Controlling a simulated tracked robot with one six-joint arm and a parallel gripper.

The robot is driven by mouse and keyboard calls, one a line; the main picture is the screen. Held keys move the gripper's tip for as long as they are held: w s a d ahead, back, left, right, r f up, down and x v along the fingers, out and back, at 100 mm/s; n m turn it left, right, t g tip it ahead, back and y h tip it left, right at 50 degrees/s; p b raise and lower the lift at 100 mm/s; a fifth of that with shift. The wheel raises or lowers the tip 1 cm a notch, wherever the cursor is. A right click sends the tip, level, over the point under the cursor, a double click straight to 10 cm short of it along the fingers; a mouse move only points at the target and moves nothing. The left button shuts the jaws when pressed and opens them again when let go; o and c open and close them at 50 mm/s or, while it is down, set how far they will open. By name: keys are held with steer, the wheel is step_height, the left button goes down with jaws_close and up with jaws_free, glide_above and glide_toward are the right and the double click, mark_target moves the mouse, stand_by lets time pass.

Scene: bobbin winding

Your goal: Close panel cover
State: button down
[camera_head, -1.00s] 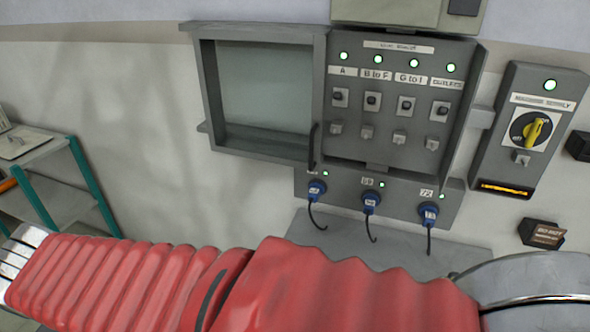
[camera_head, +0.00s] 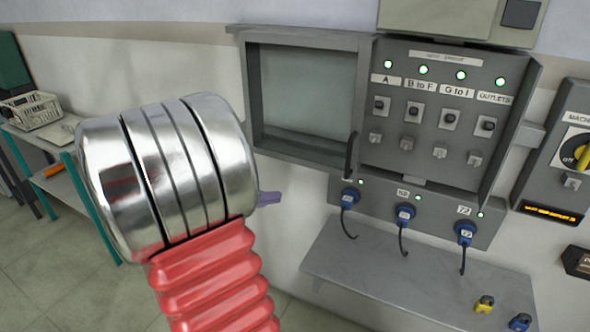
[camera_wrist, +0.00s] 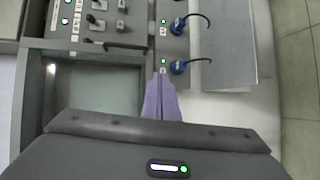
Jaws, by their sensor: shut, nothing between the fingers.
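The panel cover (camera_head: 300,90) is a grey frame with a glassy pane. It stands to the left of the switch panel (camera_head: 430,120), whose switches are uncovered. Its dark upright handle (camera_head: 350,155) is on its right edge. In the wrist view the cover's pane (camera_wrist: 100,92) lies left of my fingers. My gripper (camera_wrist: 162,82) has purple fingers, shut together and empty, seen near the cover's lower edge. Contact with the cover cannot be told.
Blue plugs (camera_head: 404,213) with black cables hang below the switch panel. The supply box (camera_head: 550,150) is at the right. A rack with a basket (camera_head: 30,110) stands at the left.

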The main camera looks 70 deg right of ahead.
steer(key=s+d+g+h, duration=0.1)
steer(key=d+g+h, duration=0.1)
steer(key=d, duration=0.4)
steer(key=shift+s+d+r, duration=0.15)
steer(key=shift+s+d, duration=0.05)
steer(key=shift+d, duration=0.1)
steer(key=s+a+x, duration=0.2)
steer(key=x, duration=1)
steer(key=shift+s+d, duration=0.25)
steer(key=shift+s, duration=0.15)
